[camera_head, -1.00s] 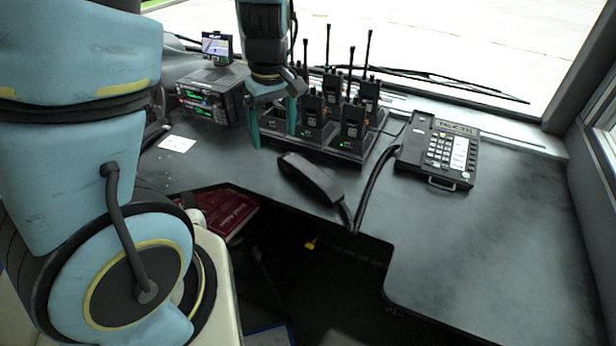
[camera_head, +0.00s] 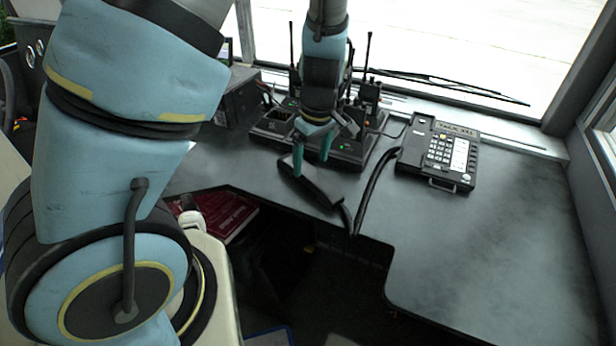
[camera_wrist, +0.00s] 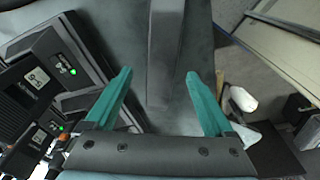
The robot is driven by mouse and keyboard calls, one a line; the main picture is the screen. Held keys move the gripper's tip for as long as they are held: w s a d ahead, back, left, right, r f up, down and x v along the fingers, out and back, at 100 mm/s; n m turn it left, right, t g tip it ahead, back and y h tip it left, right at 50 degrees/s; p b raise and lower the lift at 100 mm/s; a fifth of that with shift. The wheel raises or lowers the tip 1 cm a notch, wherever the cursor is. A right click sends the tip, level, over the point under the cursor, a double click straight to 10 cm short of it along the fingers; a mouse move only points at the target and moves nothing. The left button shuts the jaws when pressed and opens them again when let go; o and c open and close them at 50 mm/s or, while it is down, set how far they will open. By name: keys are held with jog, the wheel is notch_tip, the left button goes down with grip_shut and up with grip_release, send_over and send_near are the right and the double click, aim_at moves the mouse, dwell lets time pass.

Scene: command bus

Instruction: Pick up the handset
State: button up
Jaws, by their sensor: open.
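The black handset (camera_head: 322,190) lies on the dark desk near its inner edge, with its cord end toward the right. My gripper (camera_head: 311,167) is open over the far-left part of the handset and hides some of it. In the wrist view the handset (camera_wrist: 165,50) runs down from the top edge to between the two teal fingers (camera_wrist: 159,76), with a gap on each side. I cannot tell how far the fingertips are above the desk. Nothing is held.
A charger rack with several radios (camera_head: 355,150) stands just behind my gripper. The desk phone (camera_head: 438,152) sits to the right, with the black cord (camera_head: 370,185) beside it. A cut-out in the desk (camera_head: 300,250) opens below the handset. The right part of the desk (camera_head: 500,240) is clear.

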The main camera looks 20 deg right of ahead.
aim_at(308, 171)
jog(key=shift+w+a+f+p, duration=0.15)
jog(key=shift+f+p, duration=0.05)
jog(key=shift+f, duration=0.95)
jog(key=shift+w+a+f+p, duration=0.1)
jog(key=shift+w+f+p, duration=0.05)
jog(key=shift+f, duration=0.95)
grip_shut()
